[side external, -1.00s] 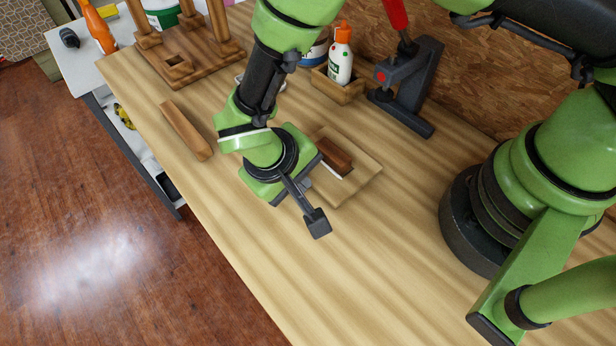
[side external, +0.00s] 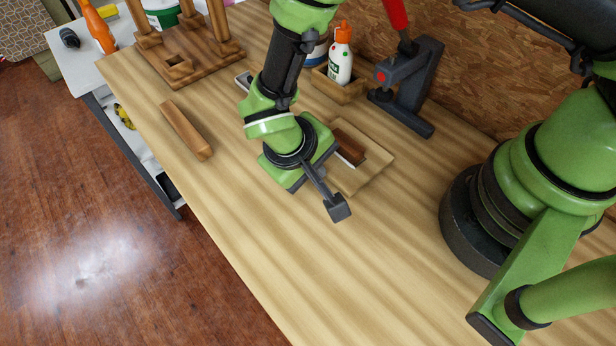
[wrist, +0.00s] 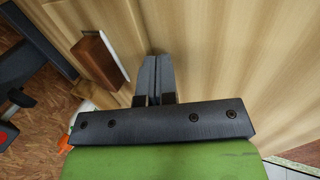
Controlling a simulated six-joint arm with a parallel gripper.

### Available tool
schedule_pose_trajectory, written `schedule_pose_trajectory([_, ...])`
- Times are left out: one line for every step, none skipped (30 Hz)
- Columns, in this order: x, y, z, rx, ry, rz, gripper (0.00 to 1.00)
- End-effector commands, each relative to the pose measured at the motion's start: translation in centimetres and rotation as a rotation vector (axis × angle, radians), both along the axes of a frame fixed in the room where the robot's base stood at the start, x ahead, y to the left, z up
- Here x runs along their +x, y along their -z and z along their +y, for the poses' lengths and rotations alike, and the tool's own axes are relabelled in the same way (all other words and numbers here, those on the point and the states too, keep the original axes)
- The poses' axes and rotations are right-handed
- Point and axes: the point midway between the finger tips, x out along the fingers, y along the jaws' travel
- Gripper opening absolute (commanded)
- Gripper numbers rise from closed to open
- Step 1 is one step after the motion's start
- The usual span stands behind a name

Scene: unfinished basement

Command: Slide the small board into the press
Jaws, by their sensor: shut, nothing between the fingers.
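The small board (side external: 372,168) is a pale, square wooden plate lying flat on the bench. A brown block (side external: 349,146) with a white strip along one side sits on it, and the block also shows in the wrist view (wrist: 98,62). The press (side external: 408,88) is dark grey with a red handle and stands beyond the board, apart from it. My gripper (wrist: 154,68) is shut and empty, low beside the board's near-left edge.
A loose wooden bar (side external: 186,130) lies to the left. A wooden stand (side external: 205,62) is at the back left. A white bottle with an orange cap (side external: 341,58) stands in a wooden holder left of the press. The bench front is clear.

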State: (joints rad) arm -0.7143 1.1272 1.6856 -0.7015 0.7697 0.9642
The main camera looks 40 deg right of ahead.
Motion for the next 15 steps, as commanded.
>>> schedule_pose_trajectory([0.0,0.0,-0.2,-0.001,0.001,0.001,0.0])
schedule_pose_trajectory([0.0,0.0,-0.3,0.0,0.001,0.001,0.0])
schedule_pose_trajectory([0.0,0.0,-0.4,0.0,0.001,0.0,0.0])
schedule_pose_trajectory([0.0,0.0,-0.4,0.0,0.001,0.0,0.0])
schedule_pose_trajectory([0.0,0.0,-0.5,0.001,0.001,0.0,0.0])
schedule_pose_trajectory([0.0,0.0,-0.7,0.0,0.001,0.0,0.0])
schedule_pose_trajectory([0.0,0.0,-0.8,0.0,0.0,0.0,0.0])
schedule_pose_trajectory([0.0,0.0,-0.9,0.0,0.0,0.0,0.0])
schedule_pose_trajectory([0.0,0.0,-1.0,0.0,0.001,0.0,0.0])
schedule_pose_trajectory([0.0,0.0,-1.1,0.0,0.001,0.0,0.0])
schedule_pose_trajectory([0.0,0.0,-1.2,0.0,0.001,0.0,0.0])
schedule_pose_trajectory([0.0,0.0,-1.3,0.001,0.001,0.001,0.0])
schedule_pose_trajectory([0.0,0.0,-1.4,0.001,0.0,0.001,0.0])
schedule_pose_trajectory([0.0,0.0,-1.4,0.001,0.0,0.001,0.0])
schedule_pose_trajectory([-0.1,0.0,-1.6,0.001,0.0,0.001,0.0])
